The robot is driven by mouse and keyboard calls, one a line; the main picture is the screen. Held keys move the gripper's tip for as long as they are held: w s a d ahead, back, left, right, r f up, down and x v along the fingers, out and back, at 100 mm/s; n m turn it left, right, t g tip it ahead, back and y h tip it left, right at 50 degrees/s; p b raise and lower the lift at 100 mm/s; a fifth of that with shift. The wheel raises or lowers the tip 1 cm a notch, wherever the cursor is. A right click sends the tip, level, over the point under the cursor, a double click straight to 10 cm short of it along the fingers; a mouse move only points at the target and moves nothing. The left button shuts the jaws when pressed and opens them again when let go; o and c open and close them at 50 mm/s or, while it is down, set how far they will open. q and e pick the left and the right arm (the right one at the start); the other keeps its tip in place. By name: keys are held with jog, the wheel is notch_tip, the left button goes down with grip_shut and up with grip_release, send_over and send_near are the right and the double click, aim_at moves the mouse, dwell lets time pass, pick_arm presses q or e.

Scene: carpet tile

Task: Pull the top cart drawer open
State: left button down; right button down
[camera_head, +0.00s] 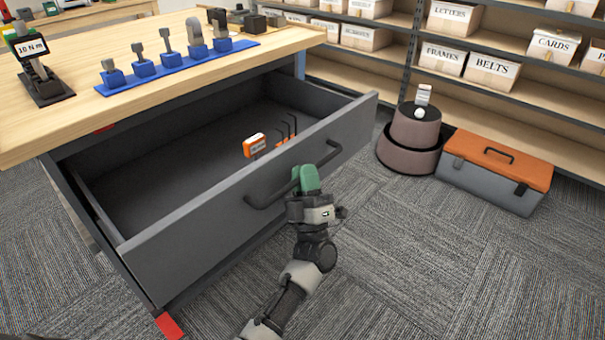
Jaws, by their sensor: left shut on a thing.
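The top cart drawer (215,215) is dark grey and stands well open below the wooden cart top (60,120). Its black bar handle (268,196) runs across the front panel. My left gripper (307,182), with green fingers, is shut on the handle near its middle; the fingers hide that part of the bar. Inside the drawer are an orange and white item (255,145) and several thin dark hooked tools (287,128). The rest of the visible drawer floor is bare. My right gripper is not in view.
A blue rack of blocks (180,65) and a gauge reading 10 N m (35,60) stand on the cart top. A round brown stepped stool (412,135) and an orange-lidded toolbox (495,170) stand right, before shelves with labelled boxes (492,70). Carpet in front is clear.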

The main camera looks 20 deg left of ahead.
pick_arm(q)
jog(key=shift+s+d, duration=0.1)
jog(key=shift+d, duration=0.15)
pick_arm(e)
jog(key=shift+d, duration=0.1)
pick_arm(q)
jog(key=c, duration=1.4)
grip_release()
